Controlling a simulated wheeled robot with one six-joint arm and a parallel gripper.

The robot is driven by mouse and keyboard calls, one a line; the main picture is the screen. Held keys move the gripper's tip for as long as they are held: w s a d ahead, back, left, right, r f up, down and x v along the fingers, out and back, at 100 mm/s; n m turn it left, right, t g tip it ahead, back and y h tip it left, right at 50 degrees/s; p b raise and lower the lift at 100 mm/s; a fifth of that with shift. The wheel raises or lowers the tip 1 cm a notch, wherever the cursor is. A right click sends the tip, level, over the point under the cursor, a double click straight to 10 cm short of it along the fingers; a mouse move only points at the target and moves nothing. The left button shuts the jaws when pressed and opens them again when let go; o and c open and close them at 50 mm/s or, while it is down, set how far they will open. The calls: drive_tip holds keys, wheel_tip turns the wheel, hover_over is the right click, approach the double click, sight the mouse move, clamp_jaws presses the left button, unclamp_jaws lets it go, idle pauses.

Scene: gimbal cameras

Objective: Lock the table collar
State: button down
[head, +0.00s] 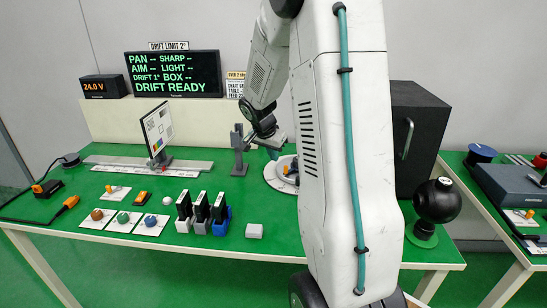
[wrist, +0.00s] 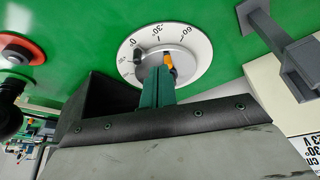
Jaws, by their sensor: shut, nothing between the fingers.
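The round table collar shows as a white dial (wrist: 190,65) with black degree marks in the wrist view. A small orange lever (wrist: 168,61) and a black knob (wrist: 138,57) sit near its middle. My gripper (wrist: 157,72) is shut and empty, its green fingertips over the dial beside the orange lever. I cannot tell whether they touch it. The fingers and gripper body hide the lower part of the dial. In the head view the white disc (head: 271,178) is partly hidden behind my arm, and my gripper (head: 276,152) is just above it.
A grey post (head: 238,152) stands just left of the disc. A test chart (head: 158,130) stands on a rail further left, with several black-topped blocks in front. A black cabinet (head: 418,130) is behind my arm. The readout board (head: 173,73) says DRIFT READY.

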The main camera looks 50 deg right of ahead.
drive_tip(key=w+a+f+n+h, duration=0.1)
drive_tip(key=w+a+n+h, duration=0.2)
drive_tip(key=w+n, duration=0.2)
drive_tip(key=n, duration=0.2)
drive_tip(key=shift+w+f+n, duration=0.3)
drive_tip(key=shift+n, duration=0.1)
drive_tip(key=x, duration=1)
drive_tip(key=shift+s+d+f, duration=0.15)
drive_tip(key=shift+f, duration=0.1)
drive_tip(key=shift+s+d+r, duration=0.15)
drive_tip(key=shift+s+d, duration=0.25)
drive_tip(key=shift+d, duration=0.05)
drive_tip(key=shift+s+d+r, duration=0.15)
drive_tip(key=shift+s+d, duration=0.3)
drive_tip(key=shift+d, duration=0.05)
drive_tip(key=shift+s+d, duration=0.3)
drive_tip(key=shift+d, duration=0.25)
